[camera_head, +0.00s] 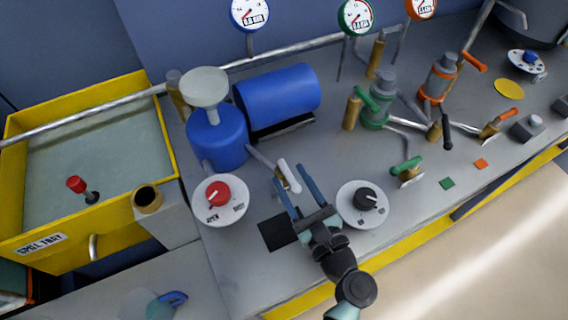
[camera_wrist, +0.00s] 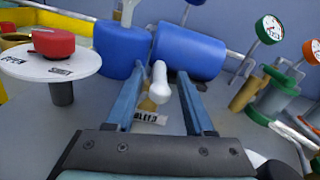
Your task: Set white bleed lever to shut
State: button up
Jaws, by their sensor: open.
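The white bleed lever (camera_head: 289,176) rises from a small brass valve on the grey bench, just beyond my gripper in the head view. In the wrist view the white lever (camera_wrist: 158,82) stands between the two blue fingers, with a brass body and a small label (camera_wrist: 150,118) below it. My gripper (camera_head: 293,185) is open, its fingers apart on either side of the lever. I cannot tell whether either finger touches it. The label's wording is too small to read surely.
A red knob (camera_head: 217,193) on a white dial stands left of the gripper, and a black knob (camera_head: 365,198) on another dial stands close right. A blue tank (camera_head: 280,98) and blue pot (camera_head: 217,139) lie behind. A yellow-rimmed spill tray (camera_head: 160,125) is at far left.

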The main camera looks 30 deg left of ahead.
aim_at(285, 167)
jog(key=shift+x, duration=1.95)
grip_shut()
